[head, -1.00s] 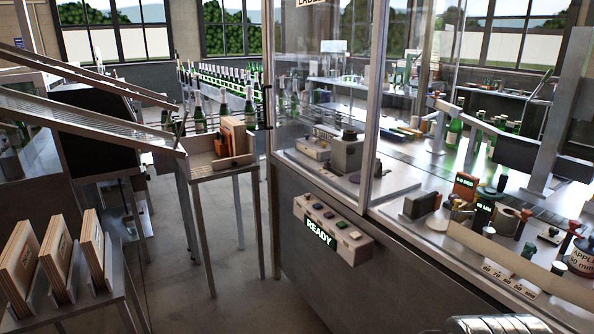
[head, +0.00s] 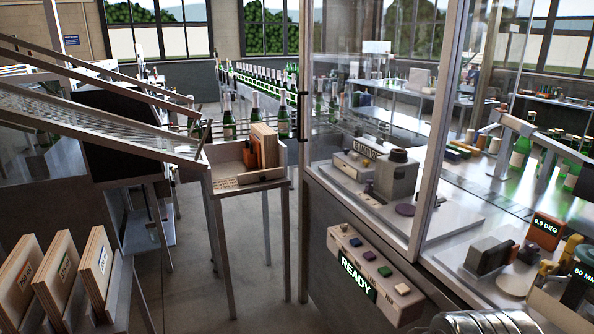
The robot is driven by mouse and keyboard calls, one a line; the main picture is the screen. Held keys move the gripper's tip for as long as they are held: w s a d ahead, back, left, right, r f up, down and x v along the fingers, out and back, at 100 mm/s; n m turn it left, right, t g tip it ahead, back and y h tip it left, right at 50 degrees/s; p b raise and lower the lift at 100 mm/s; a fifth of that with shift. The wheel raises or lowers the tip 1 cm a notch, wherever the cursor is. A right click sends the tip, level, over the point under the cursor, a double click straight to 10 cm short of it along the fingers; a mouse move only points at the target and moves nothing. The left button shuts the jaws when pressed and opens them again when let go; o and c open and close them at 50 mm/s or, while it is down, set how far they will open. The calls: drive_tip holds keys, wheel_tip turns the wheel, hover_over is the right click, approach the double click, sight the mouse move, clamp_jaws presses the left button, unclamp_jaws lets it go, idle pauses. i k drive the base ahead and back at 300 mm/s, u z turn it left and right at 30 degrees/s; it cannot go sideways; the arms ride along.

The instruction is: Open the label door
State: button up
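The label door (head: 372,75) is a tall clear pane in a metal frame at the left front of the machine. It looks closed. The rest of the gripper is cut off or unclear.
A button box (head: 372,270) showing READY juts from the machine front below the door. A small stand (head: 240,182) with a wooden block stands left of the door. Wooden label boxes (head: 62,262) are at lower left. Open floor (head: 190,290) lies between.

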sight(454, 12)
drive_tip(key=u, duration=0.35)
drive_tip(key=i, duration=1.5)
drive_tip(key=u, duration=0.5)
drive_tip(key=i, duration=0.75)
drive_tip(key=u, duration=0.45)
drive_tip(key=i, duration=1.2)
drive_tip(key=u, duration=0.3)
